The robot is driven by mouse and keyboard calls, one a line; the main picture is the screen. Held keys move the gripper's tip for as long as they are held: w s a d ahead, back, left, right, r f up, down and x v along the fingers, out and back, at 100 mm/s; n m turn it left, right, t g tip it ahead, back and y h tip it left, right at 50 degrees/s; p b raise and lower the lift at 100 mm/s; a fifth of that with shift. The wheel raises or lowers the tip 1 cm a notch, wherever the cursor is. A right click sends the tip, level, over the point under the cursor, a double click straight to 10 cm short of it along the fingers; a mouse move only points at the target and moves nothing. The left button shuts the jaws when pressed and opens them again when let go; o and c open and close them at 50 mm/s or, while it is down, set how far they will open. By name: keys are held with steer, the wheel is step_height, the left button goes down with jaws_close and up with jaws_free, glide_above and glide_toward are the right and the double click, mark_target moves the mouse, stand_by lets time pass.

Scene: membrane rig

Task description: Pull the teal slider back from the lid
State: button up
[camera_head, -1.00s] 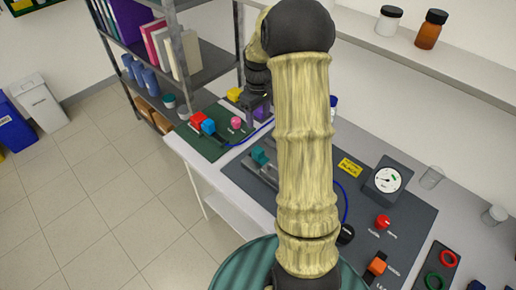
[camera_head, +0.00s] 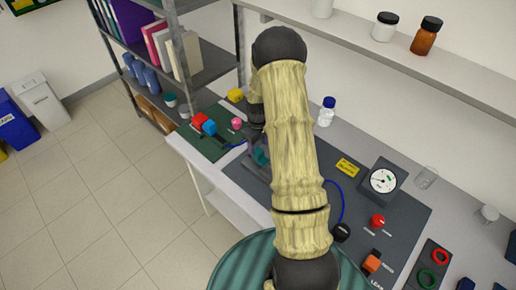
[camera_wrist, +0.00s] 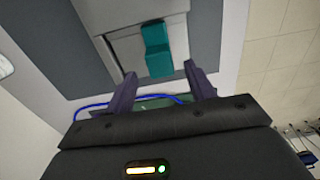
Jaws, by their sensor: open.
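The teal slider (camera_wrist: 157,50) is a small block on a grey housing with a lid (camera_wrist: 105,14) in the wrist view. In the head view, part of the slider (camera_head: 261,155) shows beside my arm. My gripper (camera_wrist: 160,73) is open, with its two purple fingers spread. The slider's near end lies close to the gap between the fingertips, with space visible on either side. I cannot tell how high the fingers are above it. In the head view, my arm hides most of the housing and my fingers.
A green board (camera_head: 205,143) with red, blue and pink parts is left of the housing. A blue cable (camera_wrist: 95,107) runs below the slider in the wrist view. A gauge (camera_head: 383,181), a red knob (camera_head: 377,221) and a white bottle (camera_head: 326,111) stand to the right.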

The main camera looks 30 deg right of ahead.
mark_target(258, 151)
steer(key=shift+f+p, duration=0.55)
steer(key=shift+f, duration=1.5)
jaws_close()
steer(key=shift+w+a+f+b, duration=0.1)
steer(key=shift+w+a+b, duration=0.15)
steer(key=shift+w+b, duration=0.3)
steer(key=shift+w+a+b, duration=0.2)
steer(key=shift+w+b, duration=0.1)
steer(key=shift+w, duration=0.35)
steer(key=shift+w+r, duration=0.15)
steer(key=shift+r, duration=0.05)
jaws_free()
steer(key=shift+w+a, duration=0.1)
